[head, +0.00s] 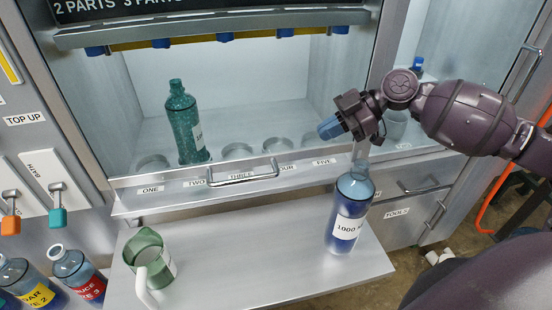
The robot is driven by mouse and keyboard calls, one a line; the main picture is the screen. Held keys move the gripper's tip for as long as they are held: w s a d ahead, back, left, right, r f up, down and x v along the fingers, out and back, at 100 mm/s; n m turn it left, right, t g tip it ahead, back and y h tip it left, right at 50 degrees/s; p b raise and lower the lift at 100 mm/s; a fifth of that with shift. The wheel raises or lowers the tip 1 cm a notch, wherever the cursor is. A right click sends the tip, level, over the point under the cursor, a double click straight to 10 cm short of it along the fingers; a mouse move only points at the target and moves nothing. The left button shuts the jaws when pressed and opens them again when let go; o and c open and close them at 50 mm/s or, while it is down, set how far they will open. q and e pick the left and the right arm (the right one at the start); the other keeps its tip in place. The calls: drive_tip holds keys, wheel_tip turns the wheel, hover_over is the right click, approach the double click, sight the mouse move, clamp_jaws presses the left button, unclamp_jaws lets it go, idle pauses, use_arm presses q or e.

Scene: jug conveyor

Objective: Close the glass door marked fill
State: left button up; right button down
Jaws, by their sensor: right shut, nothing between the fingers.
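A wide glass front (243,125) with a bar handle (243,176) at its lower edge covers the cabinet in the head view. The handle sits low, just at the row of number labels. I cannot read a "fill" mark on it. My right gripper (330,128) is shut and empty, with blue fingertips, right of the handle and higher in the picture. It is above the clear neck of a 1000-marked jug (350,210); whether they touch is unclear. My left gripper is out of view.
A speckled teal bottle (186,125) stands inside the cabinet behind the glass. A green mug-like jug (147,257) stands on the grey shelf (245,265). Labelled bottles (78,272) are at lower left. Another handled door (528,72) is at right.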

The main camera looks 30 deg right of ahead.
use_arm(q)
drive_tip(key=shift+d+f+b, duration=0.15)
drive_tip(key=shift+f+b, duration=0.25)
drive_tip(key=shift+b, duration=0.1)
use_arm(e)
drive_tip(key=d+f+x, duration=0.1)
drive_tip(key=f+x, duration=0.1)
drive_tip(key=x, duration=1)
drive_tip(key=shift+f, duration=0.3)
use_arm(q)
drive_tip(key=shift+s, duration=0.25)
use_arm(e)
drive_tip(key=shift+d, duration=0.15)
